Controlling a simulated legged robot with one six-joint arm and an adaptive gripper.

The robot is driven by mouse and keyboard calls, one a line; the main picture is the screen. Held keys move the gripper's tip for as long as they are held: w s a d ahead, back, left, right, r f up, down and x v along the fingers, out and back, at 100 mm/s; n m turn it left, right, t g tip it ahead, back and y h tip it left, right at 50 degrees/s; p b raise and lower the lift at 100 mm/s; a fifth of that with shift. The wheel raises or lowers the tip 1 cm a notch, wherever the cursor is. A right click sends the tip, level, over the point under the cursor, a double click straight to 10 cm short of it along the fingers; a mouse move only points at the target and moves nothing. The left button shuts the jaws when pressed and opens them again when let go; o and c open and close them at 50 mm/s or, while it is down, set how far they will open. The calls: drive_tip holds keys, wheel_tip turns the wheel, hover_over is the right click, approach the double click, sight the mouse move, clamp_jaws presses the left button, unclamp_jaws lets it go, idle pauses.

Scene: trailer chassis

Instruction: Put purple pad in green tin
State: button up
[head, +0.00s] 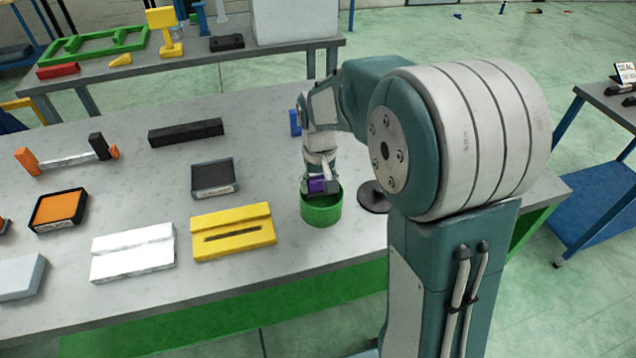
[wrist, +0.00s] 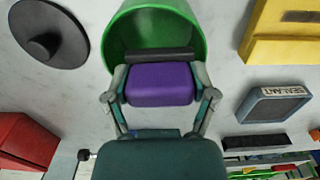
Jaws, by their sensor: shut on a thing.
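The purple pad (head: 317,185) is held between the fingers of my gripper (head: 320,187), at the green tin's opening. In the wrist view the purple pad (wrist: 160,84) fills the space between the fingers of my gripper (wrist: 161,88), with a dark strip along its far edge. The green tin (head: 321,211) stands upright on the grey table, and its open mouth also shows in the wrist view (wrist: 190,25), just beyond the pad. I cannot tell how far the pad is below the rim.
A yellow block (head: 234,231) and a dark sealant box (head: 215,178) lie left of the tin. A black disc with a knob (wrist: 47,32) is close beside it, partly behind my arm in the head view. A white block (head: 133,252) lies further left.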

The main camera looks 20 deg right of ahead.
drive_tip(key=shift+d, duration=0.55)
drive_tip(key=shift+a+f, duration=0.45)
drive_tip(key=shift+a, duration=0.05)
drive_tip(key=shift+f, duration=0.15)
drive_tip(key=o, duration=0.9)
drive_tip(key=shift+d, duration=0.2)
drive_tip(key=shift+o, duration=0.5)
drive_tip(key=shift+d, duration=0.1)
